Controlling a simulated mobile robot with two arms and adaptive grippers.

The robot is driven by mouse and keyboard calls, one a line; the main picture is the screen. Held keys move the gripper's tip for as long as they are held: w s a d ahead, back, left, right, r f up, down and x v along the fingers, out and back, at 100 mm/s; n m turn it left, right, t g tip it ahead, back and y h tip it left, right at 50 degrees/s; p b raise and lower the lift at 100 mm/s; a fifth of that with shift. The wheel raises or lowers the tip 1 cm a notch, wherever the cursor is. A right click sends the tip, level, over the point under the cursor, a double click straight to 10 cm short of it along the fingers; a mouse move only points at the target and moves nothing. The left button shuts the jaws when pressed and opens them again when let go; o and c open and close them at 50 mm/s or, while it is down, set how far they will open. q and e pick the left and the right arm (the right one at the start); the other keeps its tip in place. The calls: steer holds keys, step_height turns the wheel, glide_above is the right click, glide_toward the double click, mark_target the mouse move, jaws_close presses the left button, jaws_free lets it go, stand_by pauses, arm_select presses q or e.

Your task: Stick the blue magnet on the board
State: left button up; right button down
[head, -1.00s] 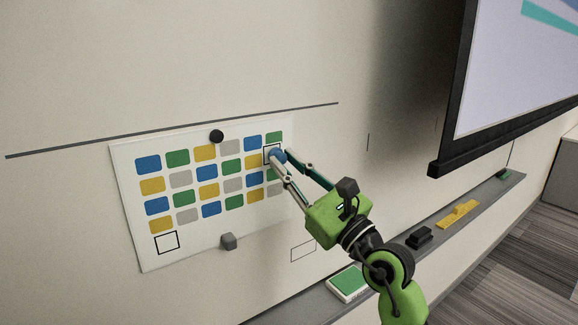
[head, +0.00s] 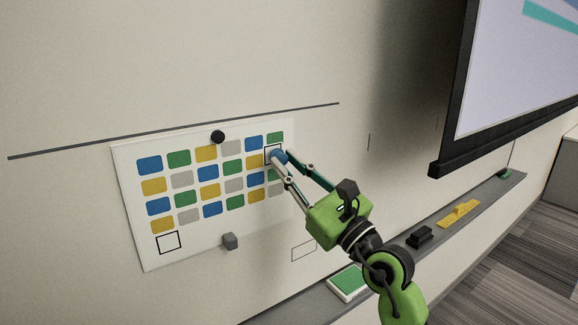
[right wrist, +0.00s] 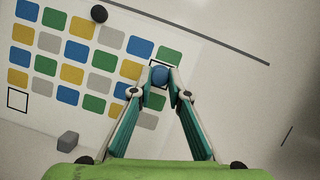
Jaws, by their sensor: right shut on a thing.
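The blue magnet (head: 278,157) is round and sits between the fingertips of my right gripper (head: 279,162), which is shut on it. In the right wrist view the magnet (right wrist: 158,75) shows between the two fingertips (right wrist: 159,82), over a black outlined square (right wrist: 159,64) near the right edge of the board. The white board (head: 130,215) hangs on the wall with rows of blue, green, yellow and grey cards. I cannot tell whether the magnet touches the board. My left gripper is not in view.
A round black magnet (head: 218,137) and a grey cube (head: 230,241) are on the board's top and bottom edges. A ledge (head: 395,258) below holds a green-and-white box (head: 347,282), a black block (head: 420,237) and a yellow object (head: 459,213). A dark-framed screen (head: 447,165) is at right.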

steer(key=shift+w+a, duration=0.2)
steer(key=shift+w, duration=0.1)
stand_by(0.9)
steer(key=c, duration=1.8)
jaws_free()
steer(key=shift+c, duration=0.2)
steer(key=o, duration=0.5)
steer(key=shift+o, duration=0.2)
steer(key=shift+s, duration=0.1)
steer(key=s+d+p, duration=0.2)
steer(key=s+d, duration=0.2)
steer(key=s, duration=0.2)
steer(key=shift+s+d, duration=0.15)
steer(key=shift+d, duration=0.2)
